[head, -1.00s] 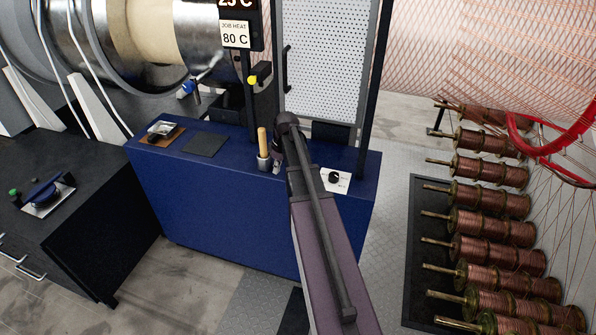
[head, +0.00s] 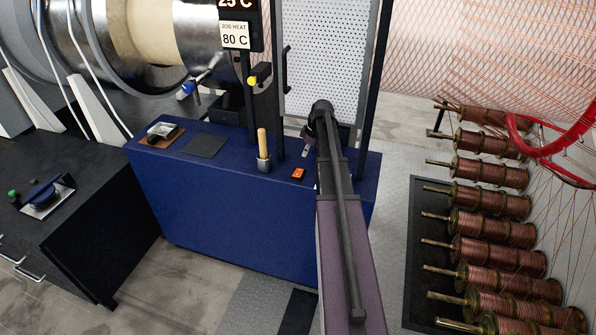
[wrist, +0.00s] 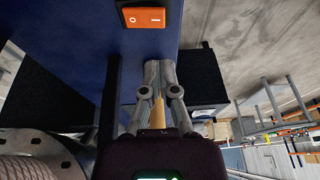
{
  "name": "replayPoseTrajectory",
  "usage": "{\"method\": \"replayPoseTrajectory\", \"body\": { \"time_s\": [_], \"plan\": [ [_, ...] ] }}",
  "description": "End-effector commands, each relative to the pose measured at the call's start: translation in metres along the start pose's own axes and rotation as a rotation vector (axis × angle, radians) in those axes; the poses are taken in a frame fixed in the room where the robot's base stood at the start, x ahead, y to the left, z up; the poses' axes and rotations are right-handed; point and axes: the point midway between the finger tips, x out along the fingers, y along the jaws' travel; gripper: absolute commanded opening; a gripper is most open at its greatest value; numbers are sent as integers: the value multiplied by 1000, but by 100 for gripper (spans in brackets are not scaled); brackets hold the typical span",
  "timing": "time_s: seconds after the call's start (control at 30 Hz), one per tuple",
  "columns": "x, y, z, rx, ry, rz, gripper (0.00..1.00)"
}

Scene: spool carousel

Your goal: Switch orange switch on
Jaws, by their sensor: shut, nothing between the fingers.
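The orange switch (head: 298,174) is a small rocker on the blue cabinet's top (head: 230,165), just left of my arm in the head view. In the wrist view the orange switch (wrist: 146,17) is at the top edge, in a dark frame, with white O and I marks. I cannot tell which side is pressed in. My gripper (wrist: 159,64) is shut and empty, its fingertips below the switch in the picture and apart from it. In the head view my gripper (head: 307,140) is partly hidden by my arm, beyond the switch.
A dark post and a perforated panel (head: 325,60) rise behind. Copper spools (head: 485,200) stand at the right. The cabinet top between the cup and the dark pad (head: 205,145) is clear.

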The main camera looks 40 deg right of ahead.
Motion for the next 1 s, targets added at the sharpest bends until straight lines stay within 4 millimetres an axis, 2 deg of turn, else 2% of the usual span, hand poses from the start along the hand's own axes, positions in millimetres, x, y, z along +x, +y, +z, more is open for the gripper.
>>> {"method": "replayPoseTrajectory", "body": {
  "time_s": [0.37, 1.0],
  "plan": [
    [10, 0, 0, 0, -1, 0, 0],
    [59, 0, 1, 1, -1, 0, 0]
  ]
}}
